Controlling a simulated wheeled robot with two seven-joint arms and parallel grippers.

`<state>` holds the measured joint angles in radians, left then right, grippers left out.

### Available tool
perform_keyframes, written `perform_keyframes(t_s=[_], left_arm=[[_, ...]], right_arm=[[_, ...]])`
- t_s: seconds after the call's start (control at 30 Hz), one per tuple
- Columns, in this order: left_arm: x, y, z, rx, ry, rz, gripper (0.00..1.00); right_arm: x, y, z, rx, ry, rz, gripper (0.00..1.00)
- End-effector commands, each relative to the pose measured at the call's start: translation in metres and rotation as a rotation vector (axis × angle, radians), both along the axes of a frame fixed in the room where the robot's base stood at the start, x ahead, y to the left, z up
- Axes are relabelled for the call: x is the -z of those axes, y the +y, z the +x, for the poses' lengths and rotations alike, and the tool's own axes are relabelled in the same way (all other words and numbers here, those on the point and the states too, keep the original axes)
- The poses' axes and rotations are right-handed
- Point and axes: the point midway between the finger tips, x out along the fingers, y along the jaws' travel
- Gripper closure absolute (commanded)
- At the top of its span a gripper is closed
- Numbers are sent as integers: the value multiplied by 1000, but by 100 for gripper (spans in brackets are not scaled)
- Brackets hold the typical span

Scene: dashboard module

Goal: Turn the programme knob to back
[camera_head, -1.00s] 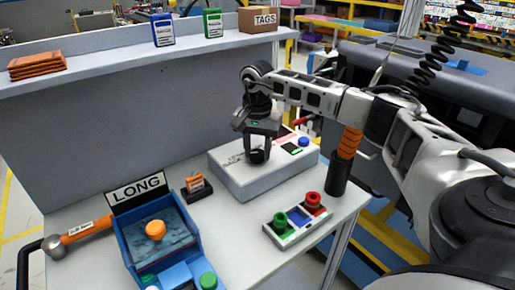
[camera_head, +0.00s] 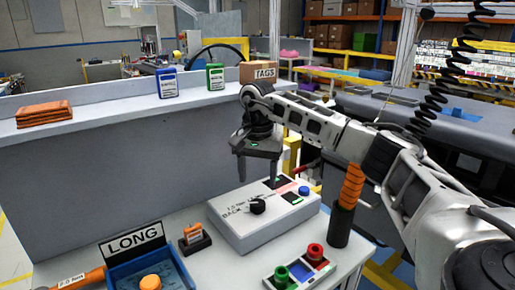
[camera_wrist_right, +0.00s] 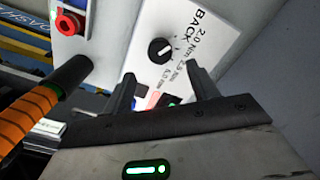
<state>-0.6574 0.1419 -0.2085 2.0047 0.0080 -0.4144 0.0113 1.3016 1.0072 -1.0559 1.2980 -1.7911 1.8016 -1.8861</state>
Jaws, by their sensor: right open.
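The programme knob (camera_head: 258,206) is a round black dial on top of a white box (camera_head: 225,235) with printed labels. The word BACK is printed beside it. In the right wrist view the knob (camera_wrist_right: 160,50) shows a small light mark; I cannot tell exactly which label it points to. BACK and several Nm values are printed around its right side. My right gripper (camera_head: 257,178) is open and empty above the box, its fingers pointing down, clear of the knob. In the right wrist view its fingertips (camera_wrist_right: 160,78) are apart. My left gripper is not in view.
The box also carries a blue button (camera_head: 304,190) and a lit green display. A panel with green and red knobs (camera_head: 299,268) stands in front. An orange-handled tool in a black holder (camera_head: 339,226) is at the right. A LONG sign (camera_head: 134,242) stands left.

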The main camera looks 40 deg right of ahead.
Motion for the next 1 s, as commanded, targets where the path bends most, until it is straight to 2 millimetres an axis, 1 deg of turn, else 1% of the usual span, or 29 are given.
perform_keyframes(t_s=[0.03,0.2,0.3,0.4,0.6,1.0], left_arm=[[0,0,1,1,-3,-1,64],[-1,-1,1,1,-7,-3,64],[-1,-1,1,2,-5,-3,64],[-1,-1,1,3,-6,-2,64],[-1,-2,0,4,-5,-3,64],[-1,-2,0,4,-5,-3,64]], right_arm=[[-14,0,1,0,-6,1,41],[-52,1,1,-2,-4,3,41],[-69,1,0,-1,-3,2,41],[-80,1,0,-1,-1,2,41],[-88,0,0,-1,0,1,41],[-87,0,0,-1,1,1,41]])
